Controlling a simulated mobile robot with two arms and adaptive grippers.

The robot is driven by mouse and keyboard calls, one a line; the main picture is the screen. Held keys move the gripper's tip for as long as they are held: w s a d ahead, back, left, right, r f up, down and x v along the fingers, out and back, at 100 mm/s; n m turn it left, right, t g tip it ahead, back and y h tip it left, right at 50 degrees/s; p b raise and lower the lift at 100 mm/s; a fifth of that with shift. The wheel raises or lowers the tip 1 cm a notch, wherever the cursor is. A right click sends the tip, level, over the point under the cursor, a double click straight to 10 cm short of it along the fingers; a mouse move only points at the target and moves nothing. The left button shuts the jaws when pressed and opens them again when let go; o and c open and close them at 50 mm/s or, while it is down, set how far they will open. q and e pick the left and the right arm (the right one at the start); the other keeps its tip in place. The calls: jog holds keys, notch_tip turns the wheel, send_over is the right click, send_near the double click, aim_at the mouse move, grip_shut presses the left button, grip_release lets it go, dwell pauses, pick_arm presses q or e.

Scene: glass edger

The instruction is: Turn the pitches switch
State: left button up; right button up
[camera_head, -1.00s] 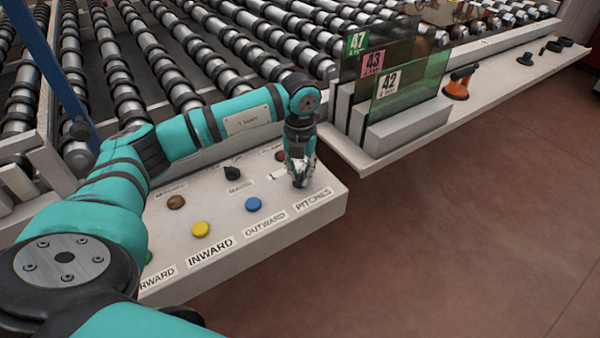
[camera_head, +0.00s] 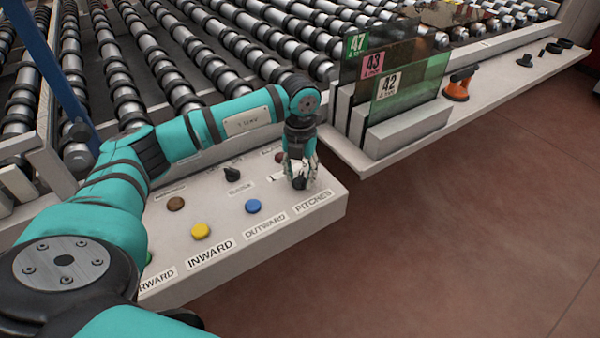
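The white control panel (camera_head: 235,262) carries a row of labelled controls. The PITCHES label (camera_head: 313,200) is at its right end. My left gripper (camera_head: 300,184) points down just above that label, at the spot where the pitches switch would sit. The gripper hides the switch, so I cannot see its position or whether the fingers touch it. The fingers are small and seen from above, and I cannot tell whether they are open or shut. My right gripper is not in view.
A blue button (camera_head: 253,205), a yellow button (camera_head: 200,230), a brown button (camera_head: 176,203) and a black switch (camera_head: 232,174) are left of the gripper. Glass panes (camera_head: 400,75) stand in a rack on the right ledge, beside an orange-black tool (camera_head: 459,84). Rollers lie behind.

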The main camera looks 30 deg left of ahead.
aim_at(300, 177)
pick_arm(q)
notch_tip(300, 177, up, 12)
dwell(0.6)
dwell(0.5)
